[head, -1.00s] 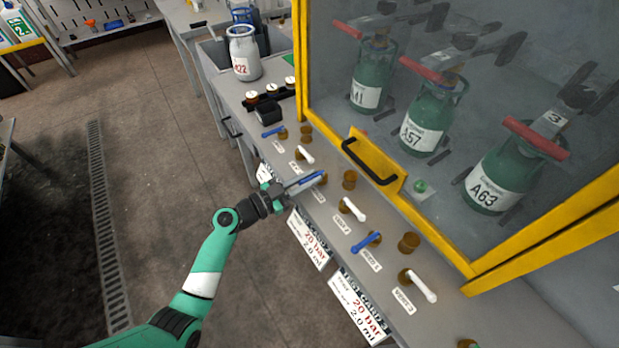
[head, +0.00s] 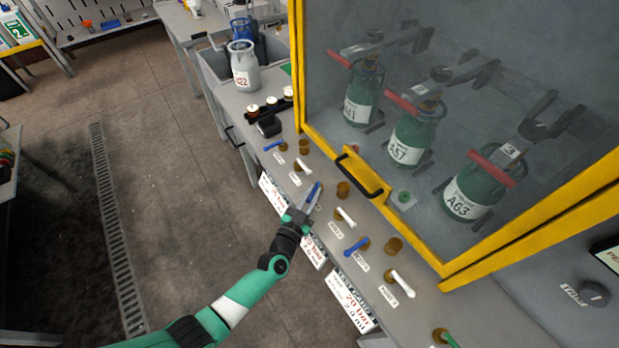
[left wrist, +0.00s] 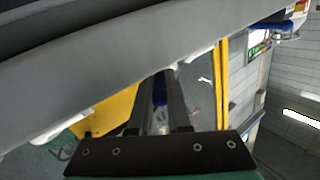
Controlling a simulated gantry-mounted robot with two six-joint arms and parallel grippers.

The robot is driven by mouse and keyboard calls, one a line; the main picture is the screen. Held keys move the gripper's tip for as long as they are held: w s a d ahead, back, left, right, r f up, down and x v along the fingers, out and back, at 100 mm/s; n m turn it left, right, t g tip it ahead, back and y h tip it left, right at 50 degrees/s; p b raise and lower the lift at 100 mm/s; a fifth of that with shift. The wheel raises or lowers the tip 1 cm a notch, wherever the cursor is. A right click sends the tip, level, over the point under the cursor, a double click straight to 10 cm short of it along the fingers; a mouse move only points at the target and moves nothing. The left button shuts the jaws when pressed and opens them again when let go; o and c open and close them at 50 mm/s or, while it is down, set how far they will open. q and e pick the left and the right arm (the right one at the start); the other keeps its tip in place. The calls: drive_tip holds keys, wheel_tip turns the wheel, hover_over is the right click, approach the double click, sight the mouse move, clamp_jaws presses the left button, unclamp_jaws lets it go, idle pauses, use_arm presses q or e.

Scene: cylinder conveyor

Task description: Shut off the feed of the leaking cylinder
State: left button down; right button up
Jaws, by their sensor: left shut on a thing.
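My left gripper (head: 313,193) is shut on a blue lever handle (head: 316,186) in the middle of the bench-edge valve row. The lever lies roughly along the bench, and the fingers cover part of it. Behind the glass stand three green cylinders with red bars: A41 (head: 357,103), A57 (head: 408,140) and A63 (head: 473,192). I cannot tell from the frames which one leaks. My right gripper is out of view.
Other levers stand close by: blue (head: 273,145), white (head: 303,166), white (head: 346,217), blue (head: 356,247) and white (head: 403,284). The yellow-framed cabinet has a black handle (head: 360,177). A grey cylinder (head: 243,67) stands at the back. Floor left of the bench is free.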

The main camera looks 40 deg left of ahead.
use_arm(q)
drive_tip(key=shift+w+d+r+n+y+p, duration=0.25)
drive_tip(key=shift+d+r+n+y+p, duration=0.15)
drive_tip(key=shift+r+y+p, duration=0.15)
drive_tip(key=shift+f+n+g+y, duration=0.25)
drive_tip(key=shift+n+g+y, duration=0.2)
drive_tip(key=shift+y, duration=0.2)
drive_tip(key=shift+w+d+f+n+g+y, duration=0.2)
drive_tip(key=shift+n+g+y, duration=0.25)
drive_tip(key=shift+y, duration=0.25)
drive_tip(key=n+g+y+b, duration=0.1)
drive_tip(key=n+y+b, duration=0.1)
drive_tip(key=shift+d+f+g+b, duration=0.2)
drive_tip(key=shift+g+b, duration=0.1)
drive_tip(key=shift+g, duration=0.1)
drive_tip(key=shift+w+d+r+n+g+y+b, duration=0.1)
drive_tip(key=shift+n+g+y+b, duration=0.3)
drive_tip(key=shift+y, duration=0.1)
drive_tip(key=shift+w+r+n+g+y+b, duration=0.1)
drive_tip(key=shift+n+g+y+b, duration=0.2)
drive_tip(key=shift+g+y+b, duration=0.15)
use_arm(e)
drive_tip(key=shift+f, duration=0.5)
use_arm(q)
drive_tip(key=c, duration=0.9)
unclamp_jaws()
drive_tip(key=shift+o, duration=0.2)
